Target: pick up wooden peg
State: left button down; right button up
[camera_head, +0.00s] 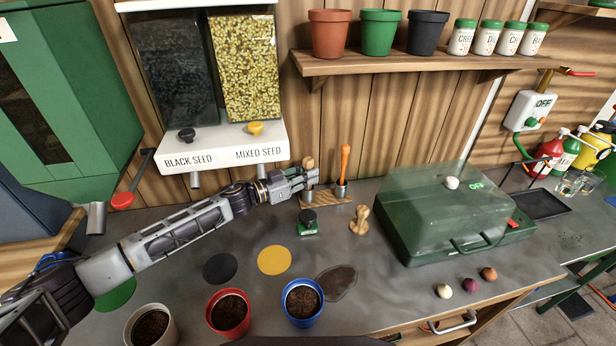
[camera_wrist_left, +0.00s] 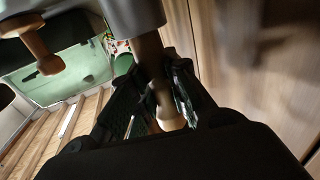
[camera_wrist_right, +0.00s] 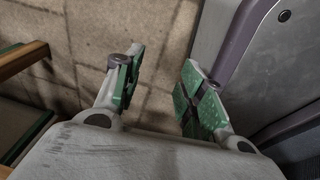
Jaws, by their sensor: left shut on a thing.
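My left gripper (camera_head: 300,180) is at the small wooden stand (camera_head: 330,203) below the seed dispensers. It is shut on a wooden peg (camera_head: 308,162), whose top shows just above the fingers. In the left wrist view the wooden peg (camera_wrist_left: 150,60) runs between the dark fingers, with its pale end (camera_wrist_left: 170,117) towards the palm and its other end at a grey metal sleeve (camera_wrist_left: 135,10). I cannot tell how deep it sits in the sleeve. My right gripper (camera_wrist_right: 155,85) is open and empty above the floor, out of the head view.
An orange-handled tool (camera_head: 345,162) stands beside the gripper. A turned wooden piece (camera_head: 359,222) and a small green-based item (camera_head: 308,225) are in front. The green case (camera_head: 455,215) is at right, dispensers (camera_head: 225,148) behind, and pots (camera_head: 302,300) at the front edge.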

pick_arm(q)
jog(key=shift+r, duration=0.15)
jog(key=shift+r, duration=0.85)
notch_tip(320, 180, up, 4)
jog(key=shift+f+p, duration=0.25)
jog(key=shift+p, duration=0.35)
jog(key=shift+r, duration=0.75)
jog(key=shift+a, duration=0.15)
jog(key=a, duration=0.1)
send_near(308, 159)
jog(key=v, duration=0.6)
jog(key=shift+s+a+r, duration=0.2)
jog(key=shift+a+r, duration=0.1)
jog(key=shift+a, duration=0.15)
jog(key=shift+s+a+r, duration=0.2)
jog(key=shift+a+r, duration=0.05)
jog(key=shift+a, duration=0.2)
pick_arm(e)
jog(key=shift+s, duration=0.85)
